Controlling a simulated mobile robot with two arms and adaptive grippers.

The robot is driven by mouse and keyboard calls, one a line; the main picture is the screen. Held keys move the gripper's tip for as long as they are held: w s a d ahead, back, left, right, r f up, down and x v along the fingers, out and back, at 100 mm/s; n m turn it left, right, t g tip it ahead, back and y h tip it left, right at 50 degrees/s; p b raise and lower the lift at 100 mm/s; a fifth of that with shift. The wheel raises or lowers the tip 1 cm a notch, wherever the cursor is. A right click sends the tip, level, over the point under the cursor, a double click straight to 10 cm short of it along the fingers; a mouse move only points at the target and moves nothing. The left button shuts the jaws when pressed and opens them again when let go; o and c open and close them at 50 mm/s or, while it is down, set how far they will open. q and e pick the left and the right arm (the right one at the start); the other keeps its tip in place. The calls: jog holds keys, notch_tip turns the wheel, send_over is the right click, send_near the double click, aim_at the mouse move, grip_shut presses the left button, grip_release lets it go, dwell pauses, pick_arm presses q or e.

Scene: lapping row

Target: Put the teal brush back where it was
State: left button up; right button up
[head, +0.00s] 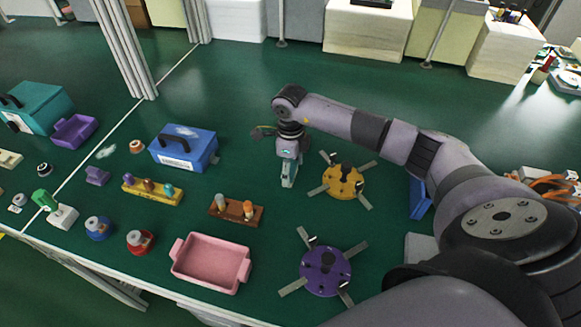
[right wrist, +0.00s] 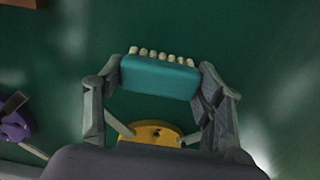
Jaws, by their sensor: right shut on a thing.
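The teal brush (right wrist: 160,78) shows in the right wrist view as a teal block with a row of pale bristle tufts along its far edge. My right gripper (head: 288,182) is shut on it, with one finger at each end of the block. In the head view the gripper points down over the green bench top, left of the yellow disc. There the brush is mostly hidden by the fingers. I cannot tell whether it touches the bench. My left gripper is not in view.
The yellow disc (head: 343,181) with metal arms lies right of the gripper, and the purple disc (head: 326,268) is nearer. A brown rack (head: 236,211), pink tray (head: 210,263) and blue toolbox (head: 184,148) stand to the left. Bare green bench surrounds the gripper.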

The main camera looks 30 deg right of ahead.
jog(key=o, duration=1.1)
jog(key=shift+f, duration=0.15)
jog(key=shift+r, duration=0.25)
jog(key=shift+w+r, duration=0.1)
jog(key=shift+r, duration=0.25)
notch_tip(320, 180, up, 11)
jog(key=shift+r+b, duration=0.1)
jog(key=shift+b, duration=0.6)
